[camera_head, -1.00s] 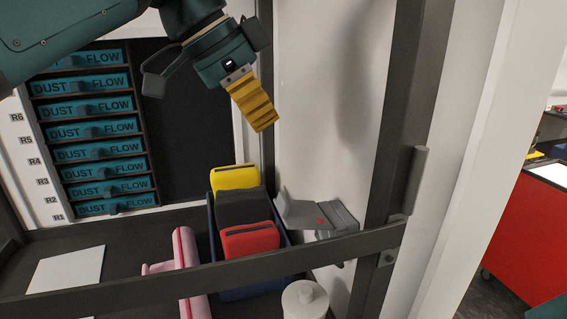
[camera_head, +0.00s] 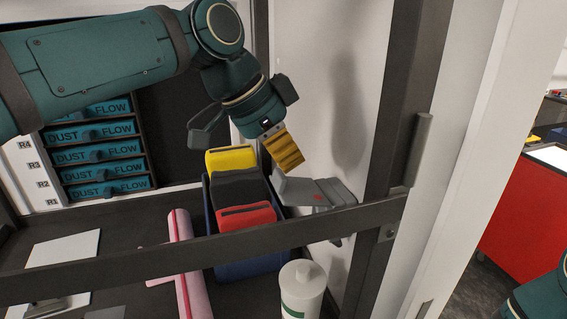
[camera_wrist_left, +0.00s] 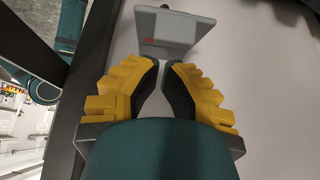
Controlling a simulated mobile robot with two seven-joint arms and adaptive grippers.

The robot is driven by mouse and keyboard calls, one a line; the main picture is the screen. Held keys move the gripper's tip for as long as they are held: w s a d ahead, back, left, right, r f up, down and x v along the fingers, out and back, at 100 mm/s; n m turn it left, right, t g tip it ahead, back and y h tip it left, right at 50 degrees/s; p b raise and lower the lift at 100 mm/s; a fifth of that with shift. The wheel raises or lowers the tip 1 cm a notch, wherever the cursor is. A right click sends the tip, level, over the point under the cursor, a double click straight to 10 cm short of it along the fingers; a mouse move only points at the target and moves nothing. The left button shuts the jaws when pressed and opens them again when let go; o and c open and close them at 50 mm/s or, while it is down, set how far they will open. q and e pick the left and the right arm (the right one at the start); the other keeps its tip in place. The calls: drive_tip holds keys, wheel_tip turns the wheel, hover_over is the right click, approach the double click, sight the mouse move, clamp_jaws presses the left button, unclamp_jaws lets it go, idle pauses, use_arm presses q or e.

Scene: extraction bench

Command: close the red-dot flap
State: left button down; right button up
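The red-dot flap (camera_head: 297,190) is a grey plate on a small grey box (camera_head: 336,193) fixed at the wall. It stands out to the left of the box, apparently open, with a red mark near where the two meet. The flap also shows at the top of the left wrist view (camera_wrist_left: 170,27), ahead of the fingers. My left gripper (camera_head: 297,164) has yellow ridged fingers and is just above the flap. Its fingertips (camera_wrist_left: 163,66) are close together and hold nothing; contact with the flap cannot be told. My right gripper is out of view.
A blue bin (camera_head: 250,268) with yellow, black and red packs stands left of the flap. A dark rail (camera_head: 190,253) crosses in front, joining a dark post (camera_head: 395,120) at right. A white bottle (camera_head: 302,290) and pink roll (camera_head: 188,262) are below.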

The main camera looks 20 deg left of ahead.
use_arm(q)
drive_tip(key=shift+a+f, duration=0.15)
drive_tip(key=shift+f, duration=0.5)
drive_tip(key=shift+s+a, duration=0.1)
drive_tip(key=shift+a, duration=0.05)
